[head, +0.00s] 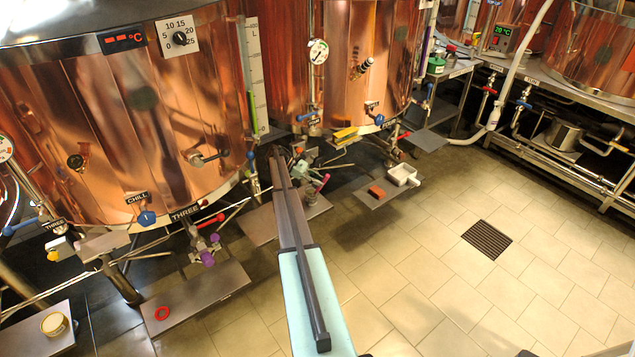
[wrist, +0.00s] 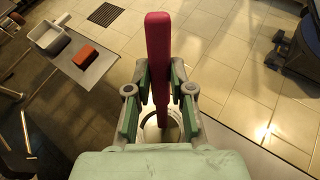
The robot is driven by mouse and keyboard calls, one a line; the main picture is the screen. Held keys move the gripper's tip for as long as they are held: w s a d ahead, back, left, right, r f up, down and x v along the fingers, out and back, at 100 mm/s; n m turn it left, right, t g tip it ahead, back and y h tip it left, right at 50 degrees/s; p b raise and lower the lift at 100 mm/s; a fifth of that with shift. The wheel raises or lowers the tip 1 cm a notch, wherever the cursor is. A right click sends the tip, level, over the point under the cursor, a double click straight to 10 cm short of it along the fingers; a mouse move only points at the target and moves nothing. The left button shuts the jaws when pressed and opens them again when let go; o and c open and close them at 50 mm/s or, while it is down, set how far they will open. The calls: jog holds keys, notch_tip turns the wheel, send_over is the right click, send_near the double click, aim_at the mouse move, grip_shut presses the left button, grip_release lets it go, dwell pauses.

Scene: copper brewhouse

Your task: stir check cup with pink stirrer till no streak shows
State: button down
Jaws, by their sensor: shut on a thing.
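My gripper (wrist: 160,95) is shut on the pink stirrer (wrist: 158,50), a long magenta stick held roughly upright between the green-padded fingers. Below the fingers, the wrist view shows the pale round rim of a cup (wrist: 175,133), probably the check cup, partly hidden by the stirrer and my gripper. The stirrer's lower end overlaps the cup's opening; how deep it sits cannot be told. Whether the contents show a streak cannot be seen. In the head view my gripper (head: 309,183) is small above a metal shelf, with the stirrer's pink tip (head: 325,179) showing beside it.
A shelf to the right holds a red-orange block (head: 376,192) and a white square scoop (head: 403,175). At the lower left are a red ring (head: 162,313) and a cream-topped tub (head: 54,324). Copper vessels (head: 120,110) with valves stand close behind; the tiled floor is open.

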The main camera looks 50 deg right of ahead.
aim_at(326, 175)
jog(key=shift+s+d+r+p, duration=0.1)
jog(key=shift+s+r+p, duration=0.45)
jog(key=shift+r, duration=0.55)
jog(key=shift+s+d+r+p, duration=0.1)
jog(key=shift+s+r+p, duration=0.45)
jog(key=shift+r, duration=0.6)
jog(key=shift+s+d+r+p, duration=0.1)
jog(key=shift+s+r+p, duration=0.45)
jog(key=shift+r, duration=0.55)
jog(key=shift+w, duration=0.1)
jog(key=shift+r+p, duration=1.4)
jog(key=shift+r, duration=1.1)
